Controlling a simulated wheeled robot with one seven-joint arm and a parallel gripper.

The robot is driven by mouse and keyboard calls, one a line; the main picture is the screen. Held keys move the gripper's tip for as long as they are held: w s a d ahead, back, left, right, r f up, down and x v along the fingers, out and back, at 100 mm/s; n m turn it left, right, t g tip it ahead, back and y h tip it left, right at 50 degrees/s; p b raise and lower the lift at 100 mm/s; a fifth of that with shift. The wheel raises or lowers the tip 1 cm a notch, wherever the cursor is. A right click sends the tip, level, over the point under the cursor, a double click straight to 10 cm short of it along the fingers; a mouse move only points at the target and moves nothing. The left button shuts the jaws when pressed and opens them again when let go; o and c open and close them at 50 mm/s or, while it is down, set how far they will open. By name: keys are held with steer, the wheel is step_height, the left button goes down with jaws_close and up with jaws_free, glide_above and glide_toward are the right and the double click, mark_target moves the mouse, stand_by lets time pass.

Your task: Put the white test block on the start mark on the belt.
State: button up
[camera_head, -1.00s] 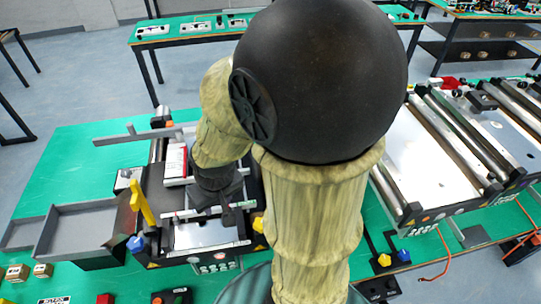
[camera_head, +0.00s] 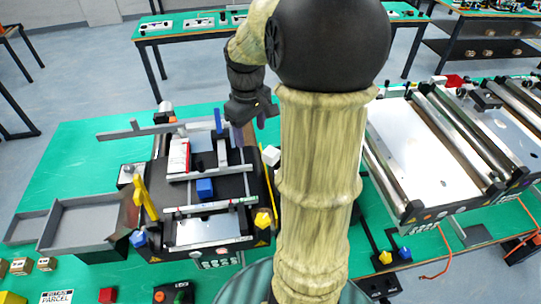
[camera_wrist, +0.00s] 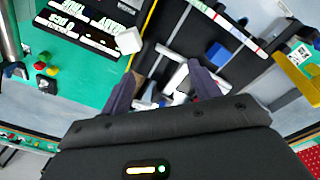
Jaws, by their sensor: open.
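The white test block (camera_head: 271,156) is a small white cube at the right side of the small conveyor, next to a thin yellow strip. It also shows in the wrist view (camera_wrist: 130,41), left of the belt and beyond my fingertips. The dark belt (camera_head: 232,186) carries a blue cube (camera_head: 205,188), also seen in the wrist view (camera_wrist: 217,54). I cannot make out which marking is the start mark. My gripper (camera_head: 250,112) is above the far right end of the conveyor. Its fingers (camera_wrist: 163,70) are apart, with nothing held between them; it does not touch the white block.
A grey tray (camera_head: 50,228) stands left of the conveyor. A yellow arm (camera_head: 145,200) and white-red rails edge the belt. Larger conveyors (camera_head: 410,165) stand to the right.

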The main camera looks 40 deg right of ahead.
step_height(320, 180, up, 4)
glide_above(271, 156)
steer(key=d, duration=0.1)
steer(key=shift+w+n+g, duration=0.2)
steer(key=shift+n+g, duration=0.1)
steer(key=shift+n, duration=0.1)
steer(key=shift+f, duration=0.1)
step_height(271, 156, down, 11)
steer(key=shift+f+p, duration=0.2)
steer(key=shift+p, duration=0.75)
steer(key=shift+w+f, duration=0.1)
steer(key=shift+f, duration=0.3)
steer(key=shift+w+d+f+p, duration=0.15)
steer(key=shift+f+p, duration=0.6)
steer(key=shift+f, duration=1.9)
